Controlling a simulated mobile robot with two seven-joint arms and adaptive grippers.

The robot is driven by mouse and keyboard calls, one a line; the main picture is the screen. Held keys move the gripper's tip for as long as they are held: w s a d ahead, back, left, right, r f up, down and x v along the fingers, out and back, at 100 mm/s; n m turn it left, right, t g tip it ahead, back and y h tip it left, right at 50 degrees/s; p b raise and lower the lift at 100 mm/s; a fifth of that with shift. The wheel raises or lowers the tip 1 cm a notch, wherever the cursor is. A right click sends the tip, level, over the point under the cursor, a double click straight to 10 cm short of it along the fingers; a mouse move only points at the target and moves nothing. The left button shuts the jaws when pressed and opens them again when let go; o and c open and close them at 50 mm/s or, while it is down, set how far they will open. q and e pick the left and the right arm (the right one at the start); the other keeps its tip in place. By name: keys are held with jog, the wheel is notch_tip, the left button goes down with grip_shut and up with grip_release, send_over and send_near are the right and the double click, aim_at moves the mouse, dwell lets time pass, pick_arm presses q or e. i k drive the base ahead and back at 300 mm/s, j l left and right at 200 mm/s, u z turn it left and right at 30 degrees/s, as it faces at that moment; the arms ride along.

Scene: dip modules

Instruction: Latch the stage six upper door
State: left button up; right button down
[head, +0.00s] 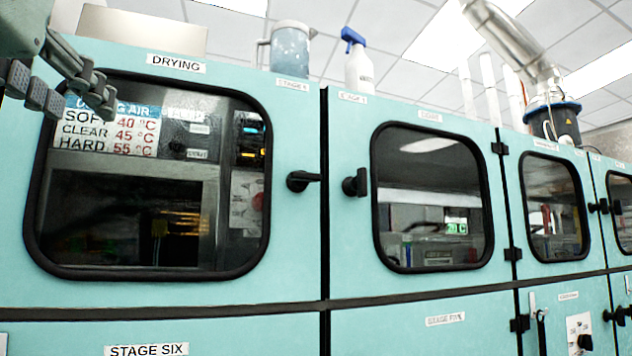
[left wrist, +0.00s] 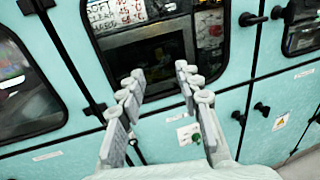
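The stage six upper door (head: 290,125) is a teal panel labelled DRYING, with a black-framed window. It looks shut or nearly shut; I cannot tell whether it sits fully flush. Its black handle (head: 303,181) is near the right edge, with the lever lying horizontal and pointing right toward the seam. The handle also shows at the upper right of the left wrist view (left wrist: 252,20). My left gripper (head: 62,92) is at the upper left of the head view, in front of the door's window corner and well left of the handle. Its fingers are apart and empty in the left wrist view (left wrist: 159,76). My right gripper is not in view.
The stage five door (head: 350,130) is to the right, its handle (head: 356,182) close across the seam with the lever upright. A jug (head: 290,48) and a spray bottle (head: 359,68) stand on top. Lower doors with more handles lie below.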

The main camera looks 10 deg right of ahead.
aim_at(303, 176)
jog(key=i+l+u, duration=0.1)
jog(key=l, duration=0.35)
jog(key=i+l+u, duration=0.1)
jog(key=l, duration=0.4)
jog(key=i+l+u, duration=0.1)
jog(key=l, duration=0.4)
jog(key=i+l+u, duration=0.1)
jog(key=l, duration=0.4)
jog(key=i, duration=0.1)
